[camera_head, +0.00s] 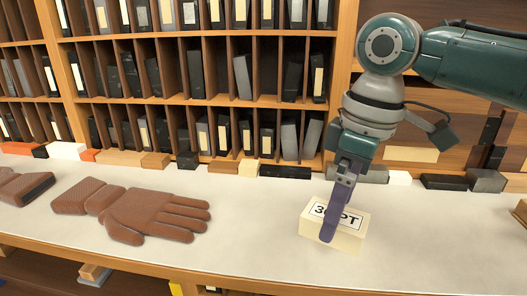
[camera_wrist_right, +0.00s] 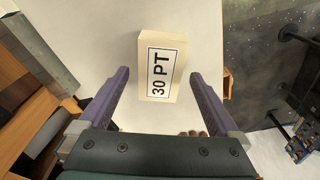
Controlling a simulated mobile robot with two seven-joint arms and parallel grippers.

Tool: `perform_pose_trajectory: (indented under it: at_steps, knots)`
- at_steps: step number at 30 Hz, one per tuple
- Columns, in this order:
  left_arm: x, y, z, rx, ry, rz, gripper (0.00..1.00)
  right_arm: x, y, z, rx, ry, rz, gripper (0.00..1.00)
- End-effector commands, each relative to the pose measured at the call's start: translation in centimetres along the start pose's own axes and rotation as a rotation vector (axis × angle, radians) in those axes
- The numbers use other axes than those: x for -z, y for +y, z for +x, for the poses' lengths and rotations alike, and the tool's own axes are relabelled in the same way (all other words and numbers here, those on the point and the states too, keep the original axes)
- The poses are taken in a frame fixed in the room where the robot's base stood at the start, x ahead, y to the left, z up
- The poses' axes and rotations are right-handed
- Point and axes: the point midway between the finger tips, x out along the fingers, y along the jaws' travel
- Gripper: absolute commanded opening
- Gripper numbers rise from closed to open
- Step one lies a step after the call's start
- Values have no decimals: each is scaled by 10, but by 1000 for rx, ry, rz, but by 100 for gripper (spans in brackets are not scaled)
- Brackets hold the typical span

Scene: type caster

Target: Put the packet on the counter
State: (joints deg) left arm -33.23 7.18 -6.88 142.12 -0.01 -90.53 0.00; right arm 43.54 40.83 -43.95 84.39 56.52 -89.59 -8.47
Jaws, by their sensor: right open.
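The packet (camera_head: 349,240) is a cream block with a white label reading "30 PT". It sits on the pale counter (camera_head: 250,228) near its front edge, at the right in the head view. My right gripper (camera_head: 328,232) is over the packet, and one finger hides part of the label in the head view. In the right wrist view the packet (camera_wrist_right: 162,72) lies ahead and between the lines of the two open fingers (camera_wrist_right: 160,82), with space on both sides. Contact with the packet cannot be told. My left gripper does not show.
A pair of brown gloves (camera_head: 150,212) lies on the counter at the left. Several small blocks line the counter's back, including a black one (camera_head: 285,172). A wooden shelf (camera_head: 200,101) with dark boxes stands behind. The counter between gloves and packet is clear.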

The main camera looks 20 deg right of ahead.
Motion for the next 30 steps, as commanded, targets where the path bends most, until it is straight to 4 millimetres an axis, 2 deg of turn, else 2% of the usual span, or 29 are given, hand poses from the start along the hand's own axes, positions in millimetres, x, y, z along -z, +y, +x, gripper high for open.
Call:
perform_pose_trajectory:
  at_steps: [6, 13, 18, 30]
  knots:
    - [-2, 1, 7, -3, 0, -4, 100, 1, 1, -50, -4, 6, -2, 98]
    - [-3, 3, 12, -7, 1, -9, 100, 1, 1, -90, -2, 4, 0, 98]
    - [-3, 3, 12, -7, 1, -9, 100, 0, 0, -100, 0, 0, 0, 98]
    - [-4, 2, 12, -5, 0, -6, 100, 0, 0, -100, 0, 0, 0, 98]
